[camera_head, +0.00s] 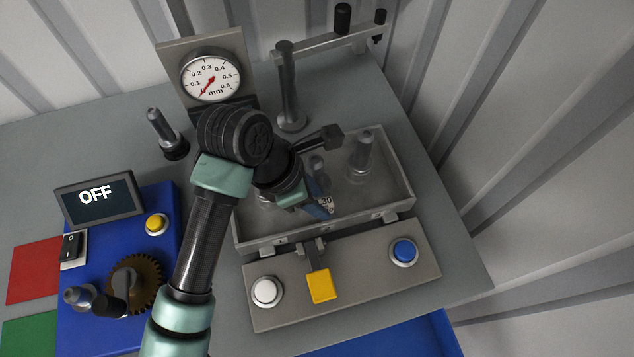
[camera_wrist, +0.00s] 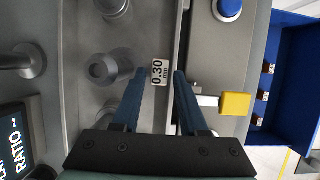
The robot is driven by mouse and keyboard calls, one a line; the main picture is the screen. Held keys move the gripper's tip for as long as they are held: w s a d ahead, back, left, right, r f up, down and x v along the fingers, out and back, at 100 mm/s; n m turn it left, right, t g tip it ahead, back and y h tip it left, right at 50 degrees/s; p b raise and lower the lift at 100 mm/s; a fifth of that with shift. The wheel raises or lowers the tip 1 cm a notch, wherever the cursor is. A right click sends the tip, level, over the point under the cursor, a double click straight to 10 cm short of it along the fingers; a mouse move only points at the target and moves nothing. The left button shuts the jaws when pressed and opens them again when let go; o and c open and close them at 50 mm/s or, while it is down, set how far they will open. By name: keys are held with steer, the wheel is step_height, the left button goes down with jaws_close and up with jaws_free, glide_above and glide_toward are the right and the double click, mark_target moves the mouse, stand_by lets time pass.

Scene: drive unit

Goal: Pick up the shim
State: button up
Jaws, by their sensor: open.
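The shim (camera_wrist: 158,72), a small pale plate marked 0.30, shows in the wrist view just ahead of my blue fingertips, by the tray's wall. In the wrist view my gripper (camera_wrist: 160,78) is open, with one finger on either side of the shim's near end. I cannot tell how far above it the fingers are, and no contact is visible.
The grey tray (camera_head: 400,195) holds upright metal posts (camera_head: 362,152). In front are a yellow block (camera_head: 321,286), a white button (camera_head: 266,291) and a blue button (camera_head: 403,251). A dial gauge (camera_head: 211,76) stands behind. A blue unit with an OFF display (camera_head: 97,197) is left.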

steer(key=shift+x, duration=0.85)
jaws_close()
